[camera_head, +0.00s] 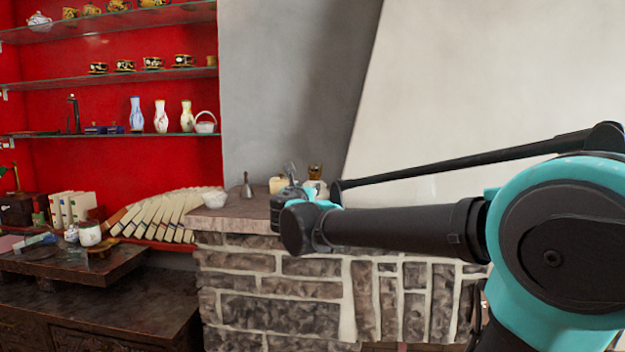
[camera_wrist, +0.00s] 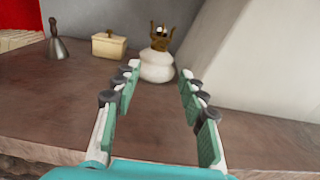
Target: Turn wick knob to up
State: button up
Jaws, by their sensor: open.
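An oil lamp with a rounded white body (camera_wrist: 156,67) and a brass burner (camera_wrist: 160,38) on top stands upright on the stone ledge in the wrist view. In the head view the lamp (camera_head: 316,186) shows just behind my arm. The wick knob is too small to make out for certain on the burner. My gripper (camera_wrist: 161,72) is open and empty, with its two teal-padded fingers apart and pointing toward the lamp. The lamp appears beyond the fingertips, between them in the picture. In the head view my arm hides much of the gripper.
A cream lidded box (camera_wrist: 109,45) and a metal hand bell (camera_wrist: 57,42) stand left of the lamp. A pale sloping wall (camera_wrist: 250,60) rises right of the lamp. The ledge (camera_wrist: 60,100) in front is clear.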

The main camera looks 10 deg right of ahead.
aim_at(313, 177)
jog(key=x, duration=1.4)
jog(key=shift+w+d, duration=0.15)
jog(key=shift+w, duration=0.25)
grip_shut()
